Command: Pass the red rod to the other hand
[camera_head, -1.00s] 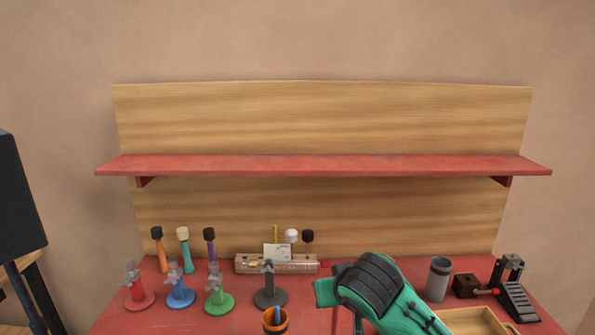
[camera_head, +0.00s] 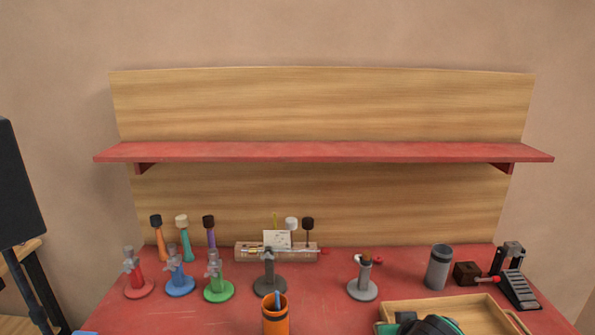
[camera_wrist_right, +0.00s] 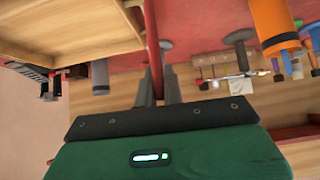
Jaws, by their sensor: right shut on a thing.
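The red rod (camera_wrist_right: 153,45) shows in the right wrist view as a long, thin red bar running from the top edge down between my fingers. My right gripper (camera_wrist_right: 157,88) is shut on it. In the head view only the green and black top of my right arm shows at the bottom edge; its fingers and the rod are out of that picture. My left gripper is not in view. A small blue sliver at the bottom left of the head view is too little to identify.
Several coloured stands (camera_head: 180,285) and an orange cup (camera_head: 276,318) stand on the red table. A grey stand (camera_head: 363,288), a grey cylinder (camera_head: 438,268), a wooden tray (camera_head: 505,318) and a black pedal (camera_head: 518,290) are at the right. A red shelf (camera_head: 325,152) hangs above.

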